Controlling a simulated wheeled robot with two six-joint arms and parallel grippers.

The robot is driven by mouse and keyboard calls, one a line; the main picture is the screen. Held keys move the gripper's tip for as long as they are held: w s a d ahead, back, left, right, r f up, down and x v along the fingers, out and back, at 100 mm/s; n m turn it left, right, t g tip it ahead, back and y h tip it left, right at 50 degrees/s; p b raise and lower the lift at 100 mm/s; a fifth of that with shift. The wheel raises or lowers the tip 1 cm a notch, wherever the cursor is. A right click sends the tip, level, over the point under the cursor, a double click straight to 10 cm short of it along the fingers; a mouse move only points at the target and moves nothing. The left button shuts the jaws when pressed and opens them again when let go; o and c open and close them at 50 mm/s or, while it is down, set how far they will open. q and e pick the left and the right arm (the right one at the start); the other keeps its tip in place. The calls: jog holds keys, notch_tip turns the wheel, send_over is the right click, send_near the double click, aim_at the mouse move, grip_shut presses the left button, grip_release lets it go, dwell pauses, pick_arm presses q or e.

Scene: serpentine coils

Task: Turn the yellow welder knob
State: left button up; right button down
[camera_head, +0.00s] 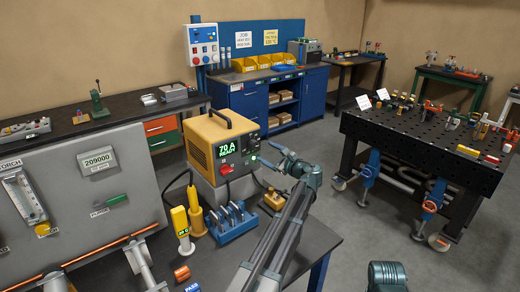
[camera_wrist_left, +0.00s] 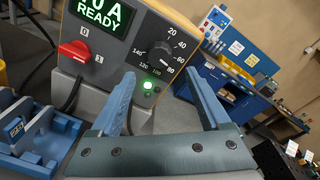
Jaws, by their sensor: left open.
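The yellow welder (camera_head: 205,130) stands on a grey cabinet, with a green display reading 70 A READY. Its black round knob (camera_wrist_left: 166,54) sits on the dark front panel, ringed by a number scale. The knob also shows small in the head view (camera_head: 253,143). My left gripper (camera_head: 274,157) is in front of the panel. In the left wrist view my left gripper (camera_wrist_left: 160,74) is open, with its two blue fingers apart. The knob lies just beyond and above the gap between the fingertips; I see no contact. My right gripper is out of view.
A red switch (camera_wrist_left: 74,50) and a lit green lamp (camera_wrist_left: 148,86) are on the same panel. A blue rack (camera_head: 232,220) and yellow bottles (camera_head: 180,222) stand below the welder. A black perforated table (camera_head: 425,135) is at right, with open floor between.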

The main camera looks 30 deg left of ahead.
pick_arm(q)
jog(key=v, duration=0.7)
dwell(0.3)
jog(key=s+d+f+n+g+h, duration=0.2)
jog(key=s+d+f+n+h, duration=0.2)
jog(key=s+d, duration=0.6)
jog(key=s+d+f+n+g+h, duration=0.2)
jog(key=s+d+f+h, duration=0.4)
jog(key=s+d+f, duration=0.3)
jog(key=s+d+f+n+g+h, duration=0.2)
jog(key=s+d+f+n+h, duration=0.2)
jog(key=s+d+f, duration=0.3)
jog(key=s+d+n, duration=0.1)
jog(key=s+d, duration=0.3)
jog(key=s, duration=0.3)
jog(key=shift+d+n+g+h, duration=0.2)
jog(key=shift+n+g+h, duration=0.1)
jog(key=shift+h, duration=0.1)
jog(key=shift+f, duration=0.15)
